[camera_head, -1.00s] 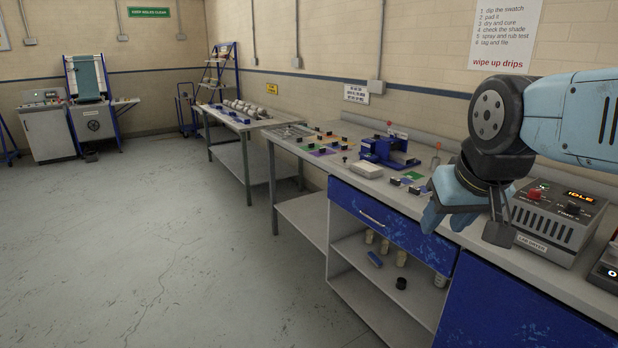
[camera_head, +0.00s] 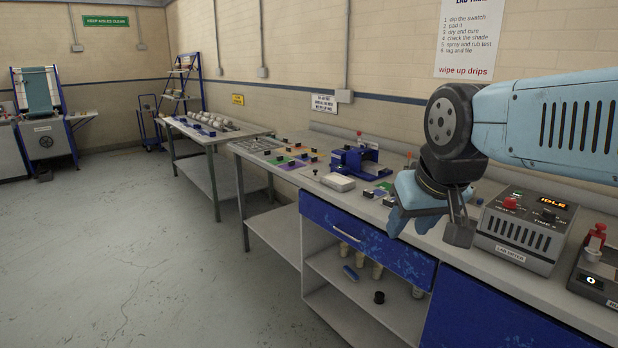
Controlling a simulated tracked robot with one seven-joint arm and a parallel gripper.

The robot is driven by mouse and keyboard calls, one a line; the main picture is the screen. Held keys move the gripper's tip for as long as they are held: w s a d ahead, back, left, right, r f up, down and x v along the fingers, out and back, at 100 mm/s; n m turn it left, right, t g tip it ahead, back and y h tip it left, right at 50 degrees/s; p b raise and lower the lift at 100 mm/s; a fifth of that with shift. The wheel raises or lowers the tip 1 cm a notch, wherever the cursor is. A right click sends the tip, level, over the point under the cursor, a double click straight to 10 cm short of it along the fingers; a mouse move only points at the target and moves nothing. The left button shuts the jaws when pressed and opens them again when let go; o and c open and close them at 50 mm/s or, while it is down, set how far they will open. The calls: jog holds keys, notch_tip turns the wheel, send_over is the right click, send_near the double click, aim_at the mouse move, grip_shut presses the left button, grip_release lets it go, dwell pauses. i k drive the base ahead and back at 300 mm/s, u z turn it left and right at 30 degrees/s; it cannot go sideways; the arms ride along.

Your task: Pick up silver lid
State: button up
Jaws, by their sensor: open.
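I cannot make out a thing that is clearly a silver lid. A small pale grey, flat, rounded block (camera_head: 338,182) lies on the worktop, in front of the blue device; I cannot tell whether it is a lid. My gripper (camera_head: 428,229) points down over the front edge of the worktop, to the right of the pale block and left of the lab dryer. Its fingers are apart with nothing visible between them. My arm and gripper hide part of the worktop behind them.
The lab dryer (camera_head: 526,230), showing IDLE, and another device (camera_head: 600,272) stand on the worktop (camera_head: 455,262) at right. A blue device (camera_head: 355,162) and colored swatches stand farther left. Below are a blue drawer (camera_head: 368,238) and open shelves holding several cups. The floor at left is clear.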

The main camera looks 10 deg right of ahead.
aim_at(314, 175)
jog(key=u, duration=0.55)
jog(key=k, duration=0.55)
jog(key=u, duration=0.8)
jog(key=k, duration=0.7)
jog(key=u, duration=0.4)
jog(key=i, duration=1.55)
jog(key=z, duration=0.7)
jog(key=i, duration=1.1)
jog(key=z, duration=0.85)
jog(key=i, duration=0.95)
jog(key=z, duration=1.05)
jog(key=i, duration=0.7)
jog(key=z, duration=0.55)
